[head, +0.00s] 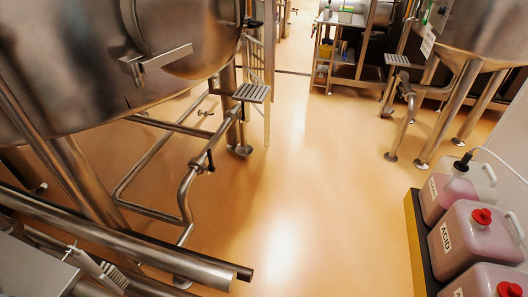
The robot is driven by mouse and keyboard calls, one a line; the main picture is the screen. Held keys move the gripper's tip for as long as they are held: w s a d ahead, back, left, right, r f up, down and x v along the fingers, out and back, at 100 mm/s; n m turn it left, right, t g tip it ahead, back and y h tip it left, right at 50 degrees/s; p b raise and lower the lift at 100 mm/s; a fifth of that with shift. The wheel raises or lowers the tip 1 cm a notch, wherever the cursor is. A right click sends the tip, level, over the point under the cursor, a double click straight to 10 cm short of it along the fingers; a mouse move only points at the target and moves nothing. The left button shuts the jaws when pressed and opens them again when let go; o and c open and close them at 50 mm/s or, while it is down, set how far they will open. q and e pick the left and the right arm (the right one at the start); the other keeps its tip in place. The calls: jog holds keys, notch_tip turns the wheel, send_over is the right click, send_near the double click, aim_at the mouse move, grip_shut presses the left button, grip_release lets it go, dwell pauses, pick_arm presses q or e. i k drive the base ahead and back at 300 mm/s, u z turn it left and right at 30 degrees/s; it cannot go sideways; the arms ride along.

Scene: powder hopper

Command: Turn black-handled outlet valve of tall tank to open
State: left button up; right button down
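A large steel tank (60,70) on legs fills the upper left of the head view; its top is cut off by the frame. A pipe (186,195) runs below it near the floor, with a small dark valve-like fitting (203,165) on it. A small black handle-like part (253,23) shows at the tank's right side. A second steel tank (480,30) on legs stands at the upper right. I cannot tell which is the tall tank, nor whether any valve is open or shut. Neither of my grippers is in view.
Acid canisters (462,240) with red and dark caps stand on a black and yellow tray (414,245) at the lower right. A steel cart (340,58) stands at the back. Steel pipes (120,240) cross the lower left. The orange floor (310,190) is clear in the middle.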

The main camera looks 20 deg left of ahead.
aim_at(212, 169)
jog(key=z, duration=0.2)
jog(key=i, duration=3.65)
jog(key=u, duration=2.6)
